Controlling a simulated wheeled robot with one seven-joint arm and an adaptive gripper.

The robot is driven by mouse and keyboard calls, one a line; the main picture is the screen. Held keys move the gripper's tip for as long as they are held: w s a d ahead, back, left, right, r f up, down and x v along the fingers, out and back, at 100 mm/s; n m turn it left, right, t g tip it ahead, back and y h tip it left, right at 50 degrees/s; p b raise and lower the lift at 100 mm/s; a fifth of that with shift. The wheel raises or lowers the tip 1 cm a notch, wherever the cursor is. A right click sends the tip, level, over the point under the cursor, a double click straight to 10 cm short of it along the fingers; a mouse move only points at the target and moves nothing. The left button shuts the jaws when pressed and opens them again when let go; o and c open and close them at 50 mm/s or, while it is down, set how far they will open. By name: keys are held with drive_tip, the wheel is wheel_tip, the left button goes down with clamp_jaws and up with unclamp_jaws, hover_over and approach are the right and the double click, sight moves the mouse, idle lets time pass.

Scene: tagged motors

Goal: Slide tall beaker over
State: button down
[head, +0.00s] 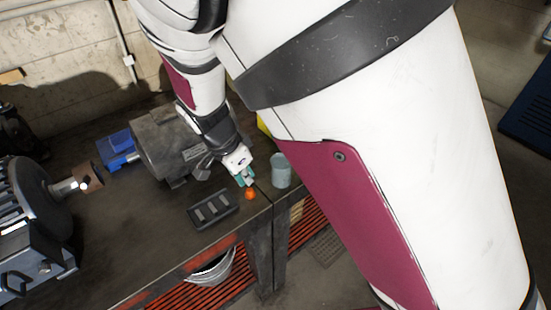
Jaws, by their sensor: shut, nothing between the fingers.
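A tall, pale grey-blue beaker (281,171) stands upright near the right end of the dark workbench (145,240), close to its edge. My gripper (248,182) is just left of the beaker, low over the bench top, with its teal fingertips pointing down. The fingers are shut and hold nothing. A small gap seems to lie between the fingertips and the beaker. My arm's large white link covers the area right of the beaker.
A small orange ball-like thing (250,194) lies just below my fingertips. A dark tray with slots (214,209) is left of it. A grey motor (172,145) stands behind, and a larger motor (30,210) is at far left. A bucket (212,268) is under the bench.

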sight(277, 186)
drive_tip(key=x, duration=1)
drive_tip(key=shift+f, duration=0.15)
drive_tip(key=shift+w+d, duration=0.7)
drive_tip(key=shift+d, duration=0.3)
drive_tip(key=shift+w+d, duration=0.5)
drive_tip(key=w+d, duration=0.2)
drive_tip(key=d, duration=0.1)
drive_tip(key=shift+w, duration=0.2)
drive_tip(key=shift+s+a, duration=0.1)
